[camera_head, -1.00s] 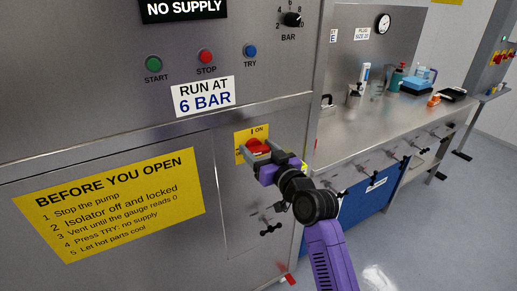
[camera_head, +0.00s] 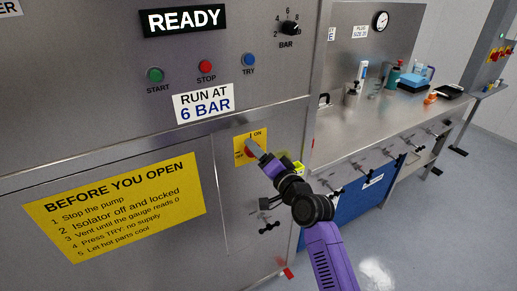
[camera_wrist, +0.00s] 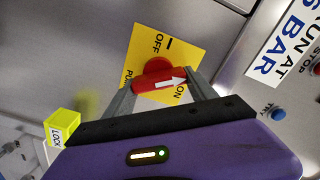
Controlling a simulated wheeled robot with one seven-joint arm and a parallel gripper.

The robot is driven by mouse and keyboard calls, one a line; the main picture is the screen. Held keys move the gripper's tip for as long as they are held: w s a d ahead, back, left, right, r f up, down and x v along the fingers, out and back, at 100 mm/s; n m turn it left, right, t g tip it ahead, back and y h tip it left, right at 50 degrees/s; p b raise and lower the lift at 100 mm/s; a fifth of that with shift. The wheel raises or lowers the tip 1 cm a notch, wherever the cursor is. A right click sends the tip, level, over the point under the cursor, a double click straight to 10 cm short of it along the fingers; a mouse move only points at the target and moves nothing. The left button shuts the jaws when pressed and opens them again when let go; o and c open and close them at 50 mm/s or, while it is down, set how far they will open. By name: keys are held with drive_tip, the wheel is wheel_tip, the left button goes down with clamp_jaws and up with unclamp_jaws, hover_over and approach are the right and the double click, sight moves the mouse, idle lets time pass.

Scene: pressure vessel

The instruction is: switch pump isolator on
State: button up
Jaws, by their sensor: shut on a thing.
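The pump isolator is a red rotary handle on a yellow plate (camera_head: 245,137) on the steel cabinet front. In the wrist view the red handle (camera_wrist: 160,84) sits between my two grey fingers, and its white arrow points toward the "ON" word on the plate (camera_wrist: 143,51). My gripper (camera_head: 257,150) is shut on the handle, with its purple body tilted. In the head view the fingers hide most of the handle. The display (camera_head: 184,19) above reads "READY".
Start (camera_head: 155,75), stop (camera_head: 205,66) and try (camera_head: 249,60) buttons and a bar knob (camera_head: 291,27) are above. A yellow lock block (camera_wrist: 62,125) is near my gripper. A steel bench (camera_head: 370,130) with bottles stands at right.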

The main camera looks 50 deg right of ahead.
drive_tip(key=m+p, duration=0.2)
drive_tip(key=m, duration=0.2)
drive_tip(key=shift+d, duration=0.1)
drive_tip(key=shift+f+m+p, duration=0.2)
drive_tip(key=shift+m+p, duration=0.55)
drive_tip(key=shift+m, duration=0.55)
drive_tip(key=o, duration=1.4)
drive_tip(key=shift+c, duration=0.2)
drive_tip(key=shift+s, duration=0.1)
drive_tip(key=v, duration=0.7)
drive_tip(key=shift+s+b, duration=0.4)
drive_tip(key=shift+b, duration=0.05)
